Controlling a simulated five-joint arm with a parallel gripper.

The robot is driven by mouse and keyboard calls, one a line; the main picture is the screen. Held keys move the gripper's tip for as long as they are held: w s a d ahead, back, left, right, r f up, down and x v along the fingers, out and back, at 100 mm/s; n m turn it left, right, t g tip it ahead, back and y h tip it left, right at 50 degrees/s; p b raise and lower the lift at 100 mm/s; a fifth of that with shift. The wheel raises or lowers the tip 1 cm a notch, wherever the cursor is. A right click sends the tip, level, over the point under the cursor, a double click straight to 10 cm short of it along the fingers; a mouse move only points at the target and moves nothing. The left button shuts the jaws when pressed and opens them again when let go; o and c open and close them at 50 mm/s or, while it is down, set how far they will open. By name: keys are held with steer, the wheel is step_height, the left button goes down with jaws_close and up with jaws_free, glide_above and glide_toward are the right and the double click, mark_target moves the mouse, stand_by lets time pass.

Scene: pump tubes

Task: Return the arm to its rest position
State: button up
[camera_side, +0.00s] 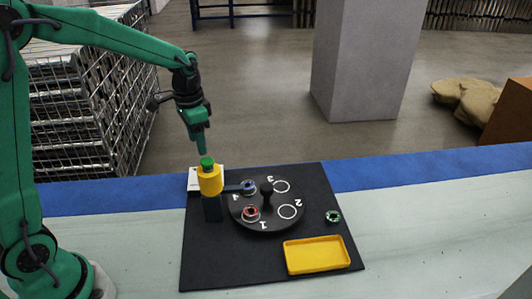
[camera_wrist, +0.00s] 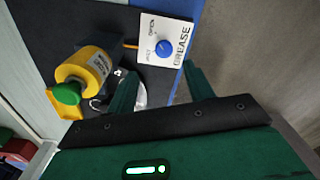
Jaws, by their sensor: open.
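My gripper (camera_side: 203,148) hangs in the air above the green-topped yellow unit (camera_side: 210,181) at the back left of the black mat. In the wrist view my gripper (camera_wrist: 158,73) has its two green fingers apart, with nothing held between them. The yellow unit (camera_wrist: 90,68) with its green cap (camera_wrist: 67,93) lies left of the fingers there. A white card marked GREASE (camera_wrist: 170,28) with a blue knob (camera_wrist: 163,48) is beyond the fingertips.
A black turntable (camera_side: 268,222) carries a red-ringed part (camera_side: 251,212) near 1 and a blue-ringed part (camera_side: 249,187) near 4. Circles 2 and 3 look empty. A green ring part (camera_side: 333,216) and an empty yellow tray (camera_side: 317,241) are on the mat's right side.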

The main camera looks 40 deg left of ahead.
steer(key=s+d+r+n+t, duration=0.2)
steer(key=s+r, duration=0.3)
steer(key=s, duration=0.5)
steer(key=s+d+r+n+t, duration=0.2)
steer(key=s+r, duration=0.3)
steer(key=s, duration=0.5)
steer(key=shift+t, duration=0.6)
